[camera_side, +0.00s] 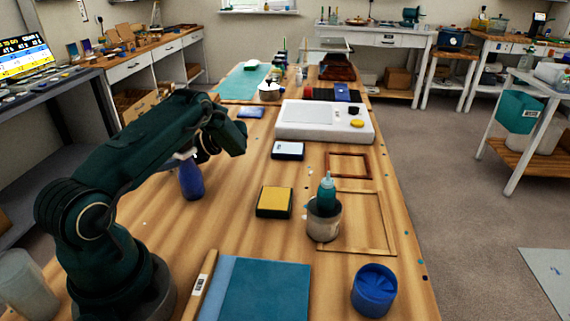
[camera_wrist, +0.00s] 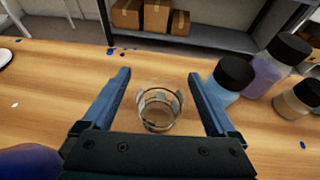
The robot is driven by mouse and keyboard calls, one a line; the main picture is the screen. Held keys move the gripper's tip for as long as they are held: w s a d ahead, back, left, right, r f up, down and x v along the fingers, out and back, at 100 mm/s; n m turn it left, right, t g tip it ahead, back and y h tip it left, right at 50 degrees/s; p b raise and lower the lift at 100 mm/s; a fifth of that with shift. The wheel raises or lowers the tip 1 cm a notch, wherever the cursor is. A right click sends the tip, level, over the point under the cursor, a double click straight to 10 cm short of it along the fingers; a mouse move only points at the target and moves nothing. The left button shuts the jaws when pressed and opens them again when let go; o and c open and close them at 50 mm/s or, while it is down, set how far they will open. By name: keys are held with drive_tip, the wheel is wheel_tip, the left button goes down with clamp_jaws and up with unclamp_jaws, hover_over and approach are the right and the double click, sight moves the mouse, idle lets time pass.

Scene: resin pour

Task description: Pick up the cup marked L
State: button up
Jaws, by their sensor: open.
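In the wrist view a clear, see-through cup (camera_wrist: 158,108) stands on the wooden table. I cannot make out a letter L on it. My gripper (camera_wrist: 159,75) is open, with one finger to the left of the cup and one to the right, and a gap shows on both sides. I cannot tell how high the fingers are above the table. In the side view my arm reaches over the left part of the table, and its fingers are hard to see. I cannot pick out this cup there.
In the wrist view a blue bottle (camera_wrist: 231,82) with a black cap stands close to the right finger, with a purple jar (camera_wrist: 277,70) and a clear jar (camera_wrist: 297,101) beyond. In the side view a blue bottle (camera_side: 191,180) stands below my wrist. A yellow-topped box (camera_side: 274,202) is further right.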

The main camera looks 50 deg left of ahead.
drive_tip(key=shift+s+a, duration=0.1)
drive_tip(key=c, duration=1.4)
